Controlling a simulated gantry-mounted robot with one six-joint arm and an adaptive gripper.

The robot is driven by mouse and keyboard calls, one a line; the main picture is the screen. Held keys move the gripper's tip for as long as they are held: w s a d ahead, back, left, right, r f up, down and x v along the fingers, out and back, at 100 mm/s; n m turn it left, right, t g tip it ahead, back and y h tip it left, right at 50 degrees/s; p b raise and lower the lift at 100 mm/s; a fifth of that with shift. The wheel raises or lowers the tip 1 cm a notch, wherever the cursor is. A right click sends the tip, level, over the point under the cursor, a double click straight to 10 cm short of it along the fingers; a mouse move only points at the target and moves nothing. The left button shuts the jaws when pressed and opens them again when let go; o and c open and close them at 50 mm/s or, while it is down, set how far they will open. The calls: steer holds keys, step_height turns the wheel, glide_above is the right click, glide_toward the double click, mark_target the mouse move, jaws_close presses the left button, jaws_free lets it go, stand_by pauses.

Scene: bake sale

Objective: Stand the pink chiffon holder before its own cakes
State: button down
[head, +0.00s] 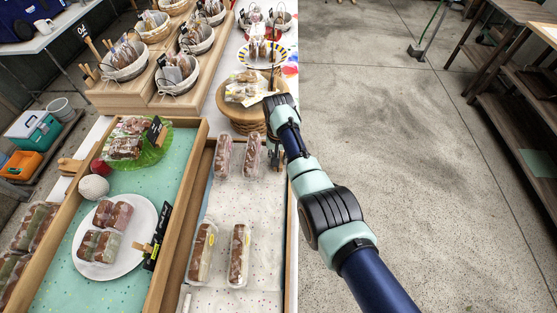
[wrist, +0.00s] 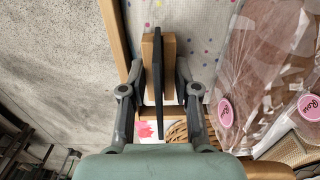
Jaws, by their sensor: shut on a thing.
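My gripper (wrist: 165,85) is shut on a sign holder, a pale wooden block (wrist: 150,62) with a thin black card (wrist: 160,105) seen edge-on. Its writing is hidden, and I cannot tell whether the block touches the liner. Two wrapped pinkish cakes with pink "Rose" labels (wrist: 225,112) lie to the right in the wrist view. In the head view a pinkish wrapped pair, left cake (head: 223,156) and right cake (head: 252,155), lies at the back of the right tray. My gripper (head: 275,158) is just right of them, by the tray's right edge; the holder is hard to make out there.
Two wrapped cakes with yellow labels, one (head: 202,253) beside the other (head: 238,256), lie nearer in the tray. A round wooden stand (head: 240,118) is behind the pinkish pair. Left is a teal-lined tray (head: 45,285) with plates and signs. Free liner (head: 225,205) lies between the cake pairs.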

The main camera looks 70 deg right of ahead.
steer(key=shift+f, duration=0.1)
steer(key=shift+w, duration=0.1)
steer(key=shift+f, duration=0.2)
steer(key=c, duration=1.1)
jaws_free()
steer(key=shift+c, duration=0.2)
steer(key=shift+r, duration=0.1)
step_height(320, 180, up, 12)
steer(key=p, duration=0.4)
steer(key=shift+r+p, duration=0.15)
steer(key=shift+p, duration=0.25)
